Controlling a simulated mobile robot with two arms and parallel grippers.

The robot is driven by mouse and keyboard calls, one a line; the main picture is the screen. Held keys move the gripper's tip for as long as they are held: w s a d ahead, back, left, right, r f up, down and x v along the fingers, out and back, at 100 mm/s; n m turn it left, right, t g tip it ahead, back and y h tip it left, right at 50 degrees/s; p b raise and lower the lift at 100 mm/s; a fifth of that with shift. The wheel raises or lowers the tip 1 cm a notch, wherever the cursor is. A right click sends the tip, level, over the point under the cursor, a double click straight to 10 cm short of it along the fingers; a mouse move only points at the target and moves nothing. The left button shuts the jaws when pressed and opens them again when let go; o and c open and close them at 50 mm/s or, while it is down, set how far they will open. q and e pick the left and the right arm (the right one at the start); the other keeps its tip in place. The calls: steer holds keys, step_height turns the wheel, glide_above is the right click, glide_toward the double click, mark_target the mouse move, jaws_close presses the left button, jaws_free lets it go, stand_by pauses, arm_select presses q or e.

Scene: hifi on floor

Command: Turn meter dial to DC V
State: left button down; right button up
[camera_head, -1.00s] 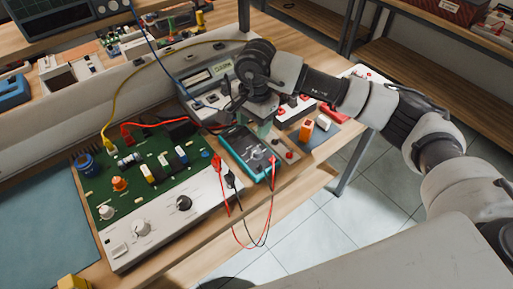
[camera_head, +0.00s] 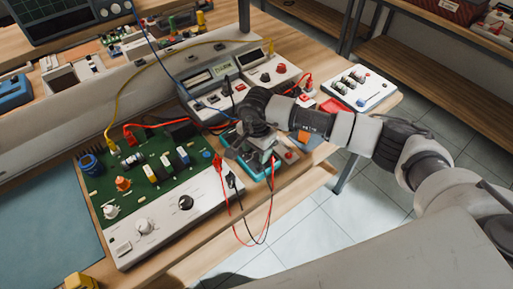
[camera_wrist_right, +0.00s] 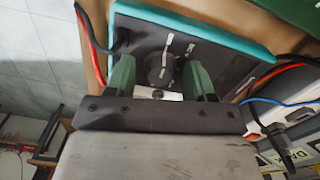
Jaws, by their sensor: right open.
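The teal-edged meter (camera_head: 257,172) lies on the bench beside the green circuit board, mostly hidden under my right gripper in the head view. In the right wrist view the meter (camera_wrist_right: 225,42) shows its dark face, with a round dial (camera_wrist_right: 160,66) and pale markings around it. My right gripper (camera_head: 264,152) is over the meter. In the right wrist view its two green fingers (camera_wrist_right: 161,78) are apart, one on each side of the dial. I cannot tell whether they touch it. Red and black leads run from the meter's near end. My left gripper is not in view.
The green circuit board (camera_head: 150,170) with knobs on its white front panel lies left of the meter. Bench instruments (camera_head: 215,88) stand behind. A white box with switches (camera_head: 359,91) sits at the right bench corner. Loose leads hang over the front edge (camera_head: 245,215).

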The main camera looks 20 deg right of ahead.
steer(key=c, duration=0.9)
steer(key=shift+c, duration=0.2)
steer(key=m+b, duration=0.3)
steer(key=m, duration=0.1)
steer(key=shift+f, duration=0.1)
steer(key=m+b, duration=0.2)
steer(key=m, duration=0.2)
steer(key=shift+m, duration=0.3)
steer(key=o, duration=0.9)
